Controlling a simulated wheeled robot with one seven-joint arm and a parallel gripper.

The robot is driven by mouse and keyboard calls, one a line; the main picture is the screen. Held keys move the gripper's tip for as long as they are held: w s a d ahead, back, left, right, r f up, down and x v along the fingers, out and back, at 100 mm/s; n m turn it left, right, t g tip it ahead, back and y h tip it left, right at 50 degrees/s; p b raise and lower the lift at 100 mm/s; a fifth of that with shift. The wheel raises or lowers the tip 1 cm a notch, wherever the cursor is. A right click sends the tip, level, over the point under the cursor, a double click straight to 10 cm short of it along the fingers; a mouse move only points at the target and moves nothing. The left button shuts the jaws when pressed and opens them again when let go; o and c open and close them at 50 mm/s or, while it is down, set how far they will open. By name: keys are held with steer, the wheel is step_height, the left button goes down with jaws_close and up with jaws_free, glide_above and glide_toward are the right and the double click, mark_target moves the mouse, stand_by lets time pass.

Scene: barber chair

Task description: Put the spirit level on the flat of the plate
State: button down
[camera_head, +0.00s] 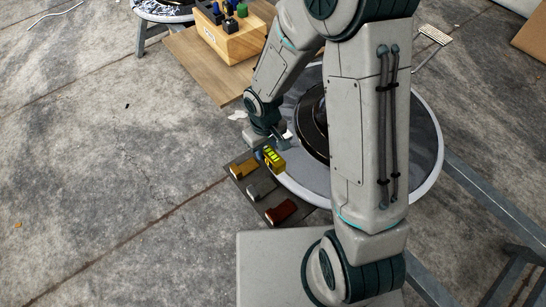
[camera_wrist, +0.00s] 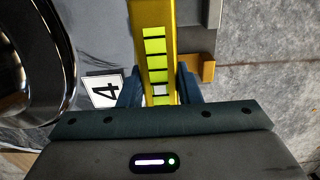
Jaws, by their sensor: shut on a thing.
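The yellow spirit level (camera_head: 274,159) with bright green windows is held in my gripper (camera_head: 268,147) at the left edge of the round grey plate (camera_head: 292,176). In the wrist view the spirit level (camera_wrist: 154,25) runs upward between the blue fingers of my gripper (camera_wrist: 159,90), which are shut on it. The plate (camera_wrist: 100,45) lies left of the level there, with a white label marked 4 (camera_wrist: 104,91). A shiny black round base (camera_wrist: 35,60) rises from the plate's middle. My arm hides much of the plate in the head view. The level's height over the plate is unclear.
A dark tray (camera_head: 251,181) beside the plate holds a yellow block (camera_head: 243,168), a grey block (camera_head: 262,188) and a red-brown block (camera_head: 280,212). A wooden tool box (camera_head: 232,42) stands on a board behind. Grey metal framing (camera_head: 490,200) lies right. Open concrete floor fills the left.

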steer(key=shift+w+d+f, duration=0.3)
steer(key=shift+d+f, duration=0.15)
steer(key=shift+d, duration=0.1)
steer(key=shift+w+d+f, duration=0.25)
steer(key=shift+d+f, duration=0.15)
steer(key=shift+d, duration=0.15)
steer(key=shift+f+b, duration=1.15)
steer(key=shift+f, duration=0.7)
steer(key=shift+f, duration=0.2)
steer(key=c, duration=1.1)
jaws_free()
steer(key=shift+o, duration=0.2)
steer(key=shift+r, duration=0.1)
step_height(320, 180, up, 12)
steer(key=p, duration=0.5)
steer(key=shift+r, duration=0.2)
